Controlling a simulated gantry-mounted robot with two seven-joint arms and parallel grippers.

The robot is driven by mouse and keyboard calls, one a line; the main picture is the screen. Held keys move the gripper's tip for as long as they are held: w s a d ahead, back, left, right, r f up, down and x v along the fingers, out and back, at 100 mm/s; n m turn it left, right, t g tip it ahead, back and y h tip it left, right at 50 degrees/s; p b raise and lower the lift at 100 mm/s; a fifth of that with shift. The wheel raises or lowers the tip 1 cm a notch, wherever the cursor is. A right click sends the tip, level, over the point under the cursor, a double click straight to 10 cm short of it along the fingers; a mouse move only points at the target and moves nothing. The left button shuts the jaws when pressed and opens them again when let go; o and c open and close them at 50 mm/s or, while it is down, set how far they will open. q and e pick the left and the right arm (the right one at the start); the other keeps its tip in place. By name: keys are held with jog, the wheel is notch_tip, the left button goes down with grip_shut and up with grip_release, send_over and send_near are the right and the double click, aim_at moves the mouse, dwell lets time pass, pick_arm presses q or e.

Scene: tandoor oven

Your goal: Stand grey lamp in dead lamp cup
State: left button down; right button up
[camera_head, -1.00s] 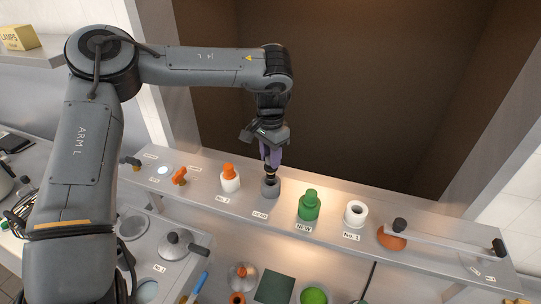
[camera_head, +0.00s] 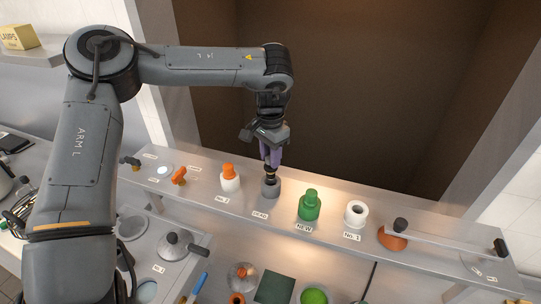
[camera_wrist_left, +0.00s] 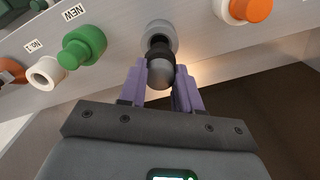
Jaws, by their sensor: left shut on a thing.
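My left gripper (camera_head: 271,163) is shut on the grey lamp (camera_wrist_left: 160,72) and points down over the shelf. The lamp has a rounded grey body between the purple fingers and a dark collar at its far end. The grey dead lamp cup (camera_head: 270,189) stands on the shelf directly below, with a label in front. In the left wrist view the cup (camera_wrist_left: 158,30) lines up with the lamp, and the dark collar overlaps its mouth. Whether the lamp's end is inside the cup or just above it, I cannot tell. My right gripper is out of view.
On the shelf, a white cup with an orange lamp (camera_head: 230,179) stands left of the dead cup. A green lamp in a green cup (camera_head: 309,206) and an empty white cup (camera_head: 356,214) stand to the right. A handled bar (camera_head: 443,238) lies further right.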

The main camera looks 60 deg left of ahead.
aim_at(270, 169)
pick_arm(q)
jog(key=shift+f+b, duration=2.25)
jog(key=shift+f, duration=0.4)
grip_release()
jog(key=shift+r, duration=0.2)
dwell(0.5)
jog(key=shift+r+p, duration=3)
jog(key=shift+r, duration=1.35)
